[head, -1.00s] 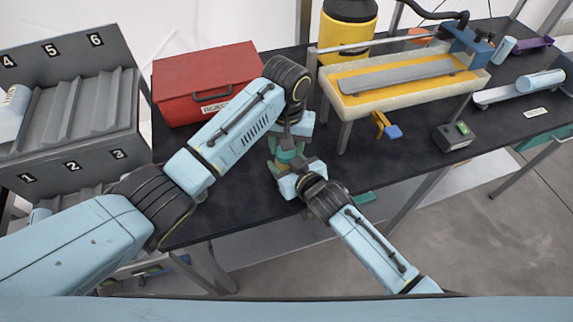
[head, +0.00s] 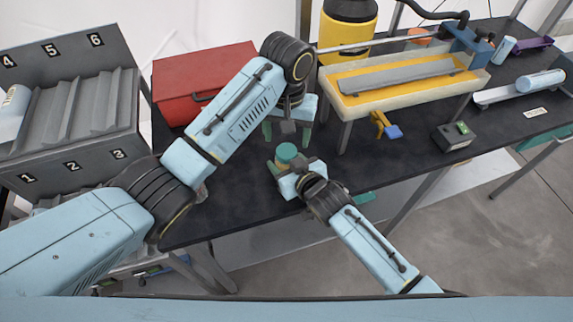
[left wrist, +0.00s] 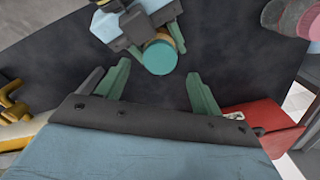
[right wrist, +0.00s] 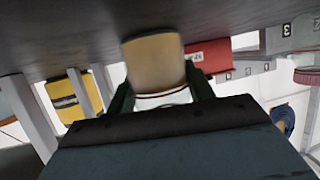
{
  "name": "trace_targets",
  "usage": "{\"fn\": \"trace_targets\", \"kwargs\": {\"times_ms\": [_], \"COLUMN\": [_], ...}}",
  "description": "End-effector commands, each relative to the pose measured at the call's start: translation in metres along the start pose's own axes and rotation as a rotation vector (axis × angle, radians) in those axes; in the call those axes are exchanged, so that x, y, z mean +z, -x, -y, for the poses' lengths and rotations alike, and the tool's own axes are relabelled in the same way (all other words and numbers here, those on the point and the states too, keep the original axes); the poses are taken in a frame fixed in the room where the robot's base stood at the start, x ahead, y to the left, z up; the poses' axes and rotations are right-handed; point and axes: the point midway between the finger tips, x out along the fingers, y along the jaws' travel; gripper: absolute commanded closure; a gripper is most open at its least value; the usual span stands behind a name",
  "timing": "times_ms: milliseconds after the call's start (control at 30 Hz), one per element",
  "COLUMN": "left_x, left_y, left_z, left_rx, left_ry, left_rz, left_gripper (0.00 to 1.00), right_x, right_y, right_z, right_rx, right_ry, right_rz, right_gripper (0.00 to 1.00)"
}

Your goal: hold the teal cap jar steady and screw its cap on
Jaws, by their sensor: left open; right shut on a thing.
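How tightly the cap sits cannot be told. My right gripper (head: 291,170) is shut on the jar's body. In the right wrist view the tan body (right wrist: 155,62) is between its fingers, and the cap does not show there. My left gripper (head: 287,135) is open and empty, apart from the jar and behind it in the head view. In the left wrist view the cap (left wrist: 160,57) shows from above, beyond the open fingers (left wrist: 160,88).
A red box (head: 190,78) stands behind my left arm. A numbered grey rack (head: 70,110) is at the left. A yellow-lined tray on legs (head: 400,85) stands right of my left gripper, with a yellow clamp (head: 385,125) below it. Bare bench lies left of the jar.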

Motion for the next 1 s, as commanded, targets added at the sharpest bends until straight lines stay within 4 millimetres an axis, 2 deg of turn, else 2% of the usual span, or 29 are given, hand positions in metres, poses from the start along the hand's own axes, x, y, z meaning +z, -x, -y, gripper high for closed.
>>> {"fn": "trace_targets", "kwargs": {"times_ms": [133,200,400,500,800,1000], "left_x": [0.0,0.0,-0.001,0.0,0.0,0.001], "left_y": [0.0,0.002,0.032,0.035,0.031,0.006], "left_z": [0.0,0.0,-0.001,0.0,0.0,0.001], "left_rx": [0.0,0.001,0.001,-0.001,-0.001,-0.003], "left_ry": [0.0,0.006,0.119,0.14,0.139,0.141], "left_rz": [0.0,-0.001,-0.002,0.001,0.001,0.005], "left_gripper": [0.34,0.37,0.37,0.37,0.37,0.37], "right_x": [0.001,0.001,0.0,0.001,0.0,0.0], "right_y": [0.0,0.0,0.0,0.0,0.0,0.0], "right_z": [0.0,0.0,0.0,0.0,0.0,0.0], "right_rx": [0.0,0.0,0.0,0.0,0.0,0.0], "right_ry": [0.0,0.0,0.0,0.0,0.0,0.0], "right_rz": [0.001,0.001,0.001,0.001,0.001,0.001], "right_gripper": [1.0,1.0,1.0,1.0,1.0,1.0]}}
